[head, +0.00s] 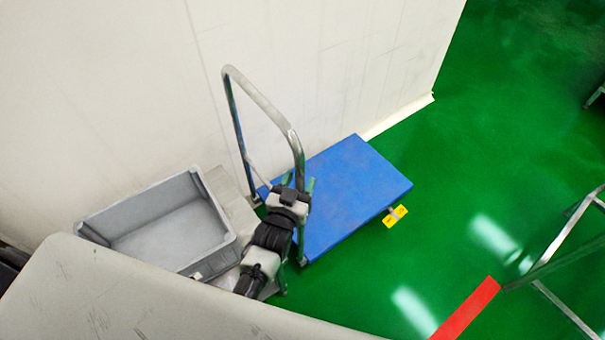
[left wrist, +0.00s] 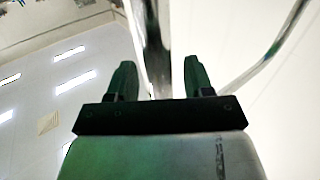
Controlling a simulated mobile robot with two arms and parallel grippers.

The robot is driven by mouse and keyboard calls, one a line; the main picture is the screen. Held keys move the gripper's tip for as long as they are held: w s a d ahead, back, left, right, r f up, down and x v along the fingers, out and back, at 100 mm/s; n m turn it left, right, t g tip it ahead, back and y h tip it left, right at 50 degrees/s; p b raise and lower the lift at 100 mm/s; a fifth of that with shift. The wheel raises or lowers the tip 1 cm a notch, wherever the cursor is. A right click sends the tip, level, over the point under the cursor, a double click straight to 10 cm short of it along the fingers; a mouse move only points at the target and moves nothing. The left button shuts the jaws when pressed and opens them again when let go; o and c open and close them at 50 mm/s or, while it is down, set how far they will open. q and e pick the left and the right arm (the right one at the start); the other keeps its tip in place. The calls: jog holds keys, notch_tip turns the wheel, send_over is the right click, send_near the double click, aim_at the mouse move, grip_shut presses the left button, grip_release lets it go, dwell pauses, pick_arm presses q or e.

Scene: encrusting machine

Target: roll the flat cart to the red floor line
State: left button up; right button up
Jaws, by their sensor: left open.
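The flat cart has a blue deck (head: 350,190) and a tall bent metal handle (head: 262,103) at its left end. It stands on the green floor beside a pale wall. My left gripper (head: 299,184) is open at the near upright of the handle. In the left wrist view, my left gripper (left wrist: 161,80) shows its two dark fingers apart, with a metal bar (left wrist: 153,45) between them in the picture, nearer the left finger. I cannot tell whether they touch. The red floor line (head: 466,308) lies to the lower right of the cart. My right gripper is out of view.
A grey open bin (head: 160,225) stands left of the cart. A yellow piece (head: 395,215) sits at the deck's right edge. A metal frame (head: 565,235) stands at the right. Green floor (head: 470,150) is clear beyond the deck.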

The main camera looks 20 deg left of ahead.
pick_arm(q)
jog(key=shift+w+d, duration=0.1)
jog(key=shift+w, duration=1.15)
grip_shut()
